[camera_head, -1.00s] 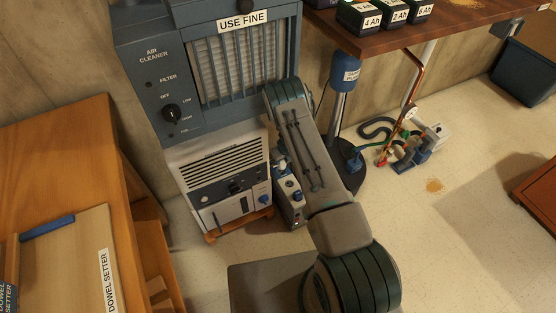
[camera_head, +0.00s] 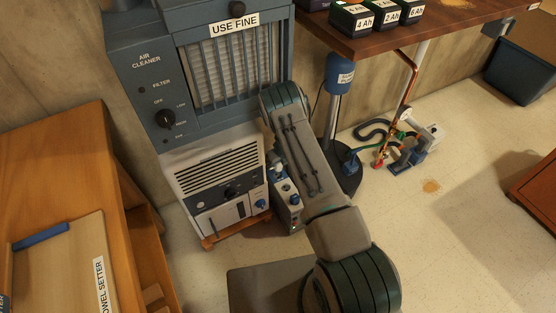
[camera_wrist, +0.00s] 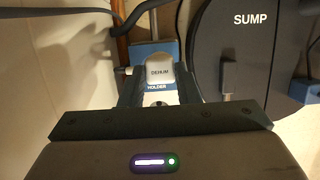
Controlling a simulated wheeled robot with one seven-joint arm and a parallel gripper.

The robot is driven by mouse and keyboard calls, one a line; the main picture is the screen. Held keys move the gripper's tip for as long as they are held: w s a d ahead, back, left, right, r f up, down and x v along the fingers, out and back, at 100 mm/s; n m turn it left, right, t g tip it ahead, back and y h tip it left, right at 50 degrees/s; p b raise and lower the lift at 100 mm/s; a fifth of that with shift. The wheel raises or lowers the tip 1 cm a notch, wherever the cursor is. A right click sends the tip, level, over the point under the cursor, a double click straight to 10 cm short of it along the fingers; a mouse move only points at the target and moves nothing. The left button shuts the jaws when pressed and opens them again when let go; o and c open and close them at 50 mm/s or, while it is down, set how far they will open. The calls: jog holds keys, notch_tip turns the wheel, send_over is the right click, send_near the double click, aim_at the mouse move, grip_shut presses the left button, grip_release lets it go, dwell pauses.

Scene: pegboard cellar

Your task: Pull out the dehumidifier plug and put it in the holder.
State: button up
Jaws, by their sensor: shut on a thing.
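In the wrist view my gripper (camera_wrist: 160,92) is shut on a white plug (camera_wrist: 158,70) marked DEHUM. The plug sits between the two dark fingers. A blue holder (camera_wrist: 143,52) with a HOLDER label is right behind and below the plug; I cannot tell whether the plug is in it or only in front of it. In the head view the white dehumidifier (camera_head: 217,185) stands under the blue-grey air cleaner (camera_head: 150,85).
A dark round SUMP base (camera_wrist: 235,60) is close on the right in the wrist view; its blue-topped post (camera_head: 340,72) shows in the head view. A copper pipe (camera_head: 407,85) and hoses stand further right. A wooden cabinet (camera_head: 60,165) is at left.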

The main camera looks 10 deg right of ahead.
aim_at(278, 168)
jog(key=shift+w+a+f+b, duration=0.15)
jog(key=shift+a+f+b, duration=0.1)
jog(key=shift+b, duration=0.05)
jog(key=shift+a, duration=0.2)
dwell(0.7)
jog(key=shift+d+f, duration=0.1)
jog(key=shift+f, duration=0.05)
jog(key=shift+d+f+b, duration=0.25)
jog(key=shift+f+b, duration=0.1)
jog(key=shift+b, duration=0.15)
jog(key=shift+f, duration=0.15)
jog(key=shift+s+a+f, duration=0.2)
jog(key=shift+s, duration=0.3)
jog(key=shift+s+f+b, duration=0.25)
jog(key=shift+f+b, duration=0.35)
jog(key=shift+b, duration=0.35)
dwell(1.0)
dwell(0.5)
